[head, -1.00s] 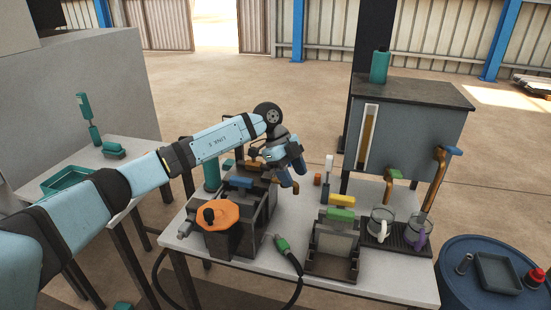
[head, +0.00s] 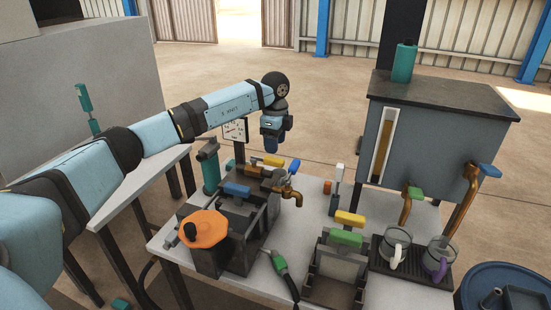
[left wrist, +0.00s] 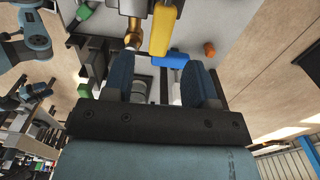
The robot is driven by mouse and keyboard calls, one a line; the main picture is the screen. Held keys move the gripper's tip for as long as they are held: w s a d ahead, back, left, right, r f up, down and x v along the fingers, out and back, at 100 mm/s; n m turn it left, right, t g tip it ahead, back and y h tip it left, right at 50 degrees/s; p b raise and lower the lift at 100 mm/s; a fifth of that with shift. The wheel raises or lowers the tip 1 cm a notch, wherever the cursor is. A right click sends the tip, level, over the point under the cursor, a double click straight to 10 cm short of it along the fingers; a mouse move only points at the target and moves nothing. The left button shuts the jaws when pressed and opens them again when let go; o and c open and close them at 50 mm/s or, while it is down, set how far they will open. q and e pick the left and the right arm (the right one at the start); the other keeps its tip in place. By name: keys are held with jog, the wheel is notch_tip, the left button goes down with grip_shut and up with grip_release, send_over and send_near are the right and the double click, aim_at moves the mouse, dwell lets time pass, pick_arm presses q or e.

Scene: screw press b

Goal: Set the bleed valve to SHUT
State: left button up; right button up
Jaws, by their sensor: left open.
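My left gripper (head: 271,149) hangs fingers-down just above the back of the press block (head: 236,212). It is open; the left wrist view shows its two blue fingers (left wrist: 160,86) apart with nothing held. A yellow lever (head: 273,160) lies close below it, and shows large ahead of the fingers in the left wrist view (left wrist: 161,28). A blue tap lever (head: 294,167) above a copper spout (head: 289,192) is just to its right; in the left wrist view the blue lever (left wrist: 171,61) lies near the fingers. No label tells which is the bleed valve. My right gripper is not seen.
An orange cap (head: 204,229) and a blue handle (head: 237,189) are nearer on the press. To the right are a yellow-and-green-handled block (head: 335,270) and a tank (head: 440,130) with two taps above mugs.

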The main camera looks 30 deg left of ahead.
aim_at(275, 159)
pick_arm(q)
notch_tip(275, 159, down, 6)
jog(key=shift+r, duration=0.1)
grip_shut()
dwell(0.4)
